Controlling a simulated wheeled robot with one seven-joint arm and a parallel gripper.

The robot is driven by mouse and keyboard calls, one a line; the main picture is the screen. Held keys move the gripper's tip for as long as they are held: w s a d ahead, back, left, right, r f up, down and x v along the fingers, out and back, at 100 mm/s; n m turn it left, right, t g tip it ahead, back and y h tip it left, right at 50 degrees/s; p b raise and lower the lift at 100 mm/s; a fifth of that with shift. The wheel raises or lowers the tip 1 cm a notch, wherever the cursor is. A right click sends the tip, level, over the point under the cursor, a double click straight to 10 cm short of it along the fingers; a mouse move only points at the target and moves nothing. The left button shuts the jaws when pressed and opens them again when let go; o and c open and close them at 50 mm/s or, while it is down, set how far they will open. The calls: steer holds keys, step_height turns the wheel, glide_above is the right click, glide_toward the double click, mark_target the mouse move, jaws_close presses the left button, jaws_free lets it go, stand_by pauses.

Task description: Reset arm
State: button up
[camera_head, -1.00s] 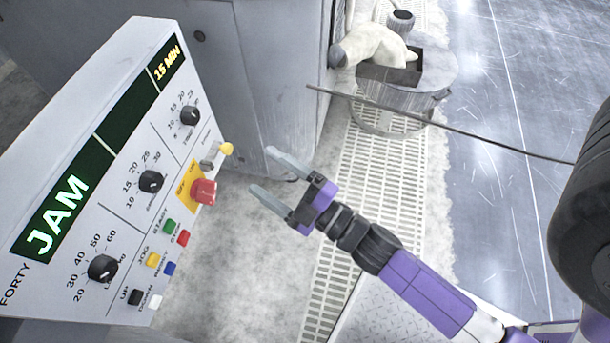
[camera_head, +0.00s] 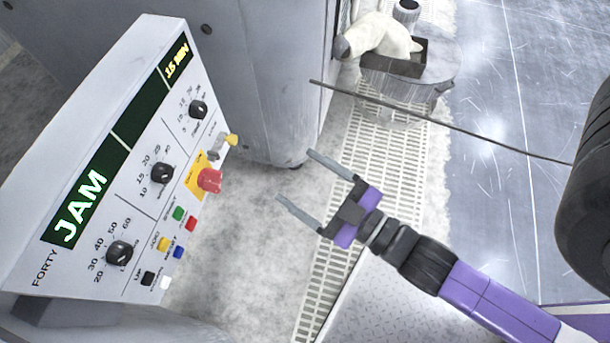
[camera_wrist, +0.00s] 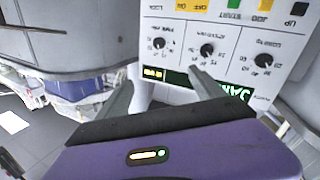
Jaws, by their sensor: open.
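My gripper (camera_head: 298,180) is open and empty, with its two grey fingers apart. In the head view it is in the air to the right of the control panel (camera_head: 60,150), clear of it and pointing towards it. The panel shows "JAM" and "15 MIN" on dark displays, with black knobs, a red mushroom button (camera_head: 209,180) on a yellow plate and several small coloured buttons. In the wrist view the panel (camera_wrist: 185,75) appears upside down beyond the fingers.
A grey machine body (camera_head: 265,80) stands behind the panel. A round metal stand (camera_head: 435,80) at the top holds a dark tray (camera_head: 393,66) with a pale cloth-like thing. A thin dark rod (camera_head: 430,115) crosses above a perforated floor strip (camera_head: 345,200).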

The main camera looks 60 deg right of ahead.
stand_by(0.4)
steer(key=s+a+r+m+g+y+p, duration=0.1)
steer(key=s+a+r+m+g+p, duration=0.1)
steer(key=s+r+p, duration=0.4)
steer(key=s+a+r+g, duration=0.1)
steer(key=s, duration=0.3)
steer(key=shift+a+r+m+y+p, duration=0.2)
steer(key=shift+r+m+y+p, duration=0.1)
steer(key=shift+y, duration=0.1)
